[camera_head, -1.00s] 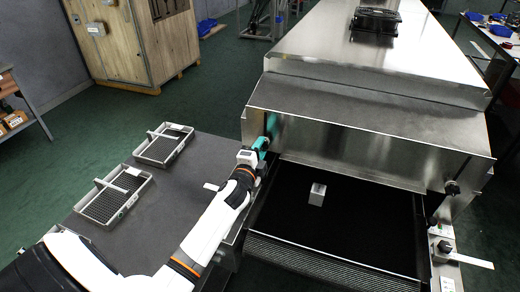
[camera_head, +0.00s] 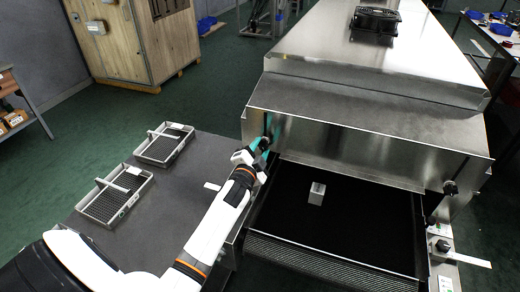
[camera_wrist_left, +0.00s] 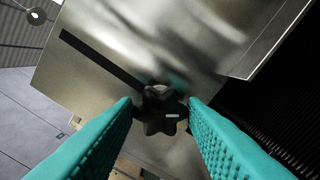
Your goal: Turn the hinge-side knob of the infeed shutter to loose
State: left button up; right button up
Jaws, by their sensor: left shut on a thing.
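The infeed shutter (camera_head: 350,145) is a shiny steel panel across the dryer's mouth. In the left wrist view a black star-shaped knob (camera_wrist_left: 162,112) with a small pale mark sits at the shutter's left edge, below a dark slot in the steel. My left gripper (camera_head: 264,145) is at this left knob, its teal fingers on either side of it. In the head view the gripper mostly hides this knob. A second black knob (camera_head: 450,188) shows at the shutter's right end. My right gripper is not in view.
A dark conveyor belt (camera_head: 280,222) runs under the shutter, with a small metal block (camera_head: 317,193) on it. A grey side table (camera_head: 180,215) holds two mesh trays (camera_head: 137,177). A control box (camera_head: 440,246) stands right of the belt.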

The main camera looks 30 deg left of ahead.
pick_arm(q)
jog(key=shift+f, duration=0.1)
jog(key=o, duration=1)
jog(key=shift+s, duration=0.1)
jog(key=b+v, duration=0.2)
jog(key=v, duration=0.9)
jog(key=shift+s, duration=0.4)
jog(key=shift+d, duration=0.1)
